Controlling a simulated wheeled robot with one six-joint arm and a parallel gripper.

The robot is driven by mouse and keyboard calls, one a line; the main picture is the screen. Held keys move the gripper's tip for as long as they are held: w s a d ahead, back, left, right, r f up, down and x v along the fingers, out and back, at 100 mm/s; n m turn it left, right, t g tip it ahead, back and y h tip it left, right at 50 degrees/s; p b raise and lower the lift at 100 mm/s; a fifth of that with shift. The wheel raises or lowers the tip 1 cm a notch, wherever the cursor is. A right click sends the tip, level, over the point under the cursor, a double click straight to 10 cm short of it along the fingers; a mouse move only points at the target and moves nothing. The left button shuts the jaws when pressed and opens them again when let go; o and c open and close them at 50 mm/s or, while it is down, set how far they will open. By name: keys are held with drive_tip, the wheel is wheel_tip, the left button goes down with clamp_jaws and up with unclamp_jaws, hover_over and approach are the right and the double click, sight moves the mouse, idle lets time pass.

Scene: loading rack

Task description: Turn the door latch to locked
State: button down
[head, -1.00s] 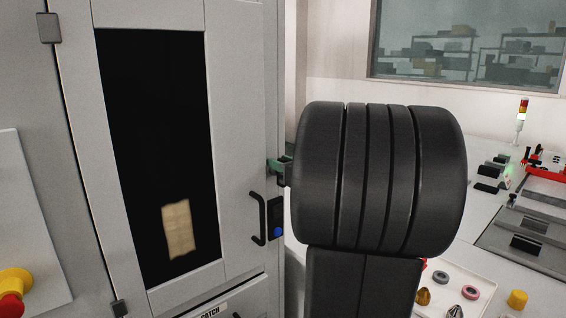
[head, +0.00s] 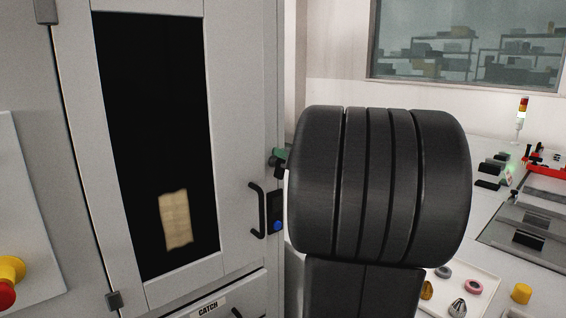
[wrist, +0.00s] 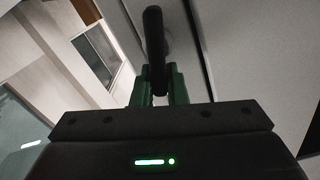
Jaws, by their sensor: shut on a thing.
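The cabinet door (head: 235,150) is grey with a tall dark window and looks closed. The latch (wrist: 155,45) is a black bar at the door's edge in the wrist view. My gripper (wrist: 158,88) has green fingers, which are shut on the lower end of this bar. In the head view my gripper (head: 280,157) shows only as a bit of green at the door's right edge. My own dark arm hides most of it and most of the latch there.
A black pull handle (head: 257,210) and a dark panel with a blue button (head: 277,225) are below my gripper. A yellow and red knob (head: 10,280) is at the lower left. A bench with a tray (head: 470,300) stands to the right.

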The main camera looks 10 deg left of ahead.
drive_tip(key=shift+w+d+f+m+b, duration=0.25)
drive_tip(key=shift+f+m+b, duration=0.3)
drive_tip(key=shift+m, duration=1.75)
drive_tip(key=shift+w+d+f+m+b, duration=0.25)
drive_tip(key=shift+m+b, duration=0.45)
drive_tip(key=shift+m, duration=1.6)
drive_tip(key=shift+w+d+f+m+b, duration=0.1)
drive_tip(key=shift+w+f+m+b, duration=0.35)
drive_tip(key=shift+m, duration=1.85)
drive_tip(key=shift+s+f, duration=0.1)
drive_tip(key=shift+s, duration=0.05)
drive_tip(key=c, duration=1.4)
unclamp_jaws()
drive_tip(key=shift+c, duration=0.2)
drive_tip(key=shift+d, duration=0.1)
drive_tip(key=b+v, duration=0.2)
drive_tip(key=v, duration=1.1)
drive_tip(key=shift+s+d, duration=0.2)
drive_tip(key=shift+s, duration=0.05)
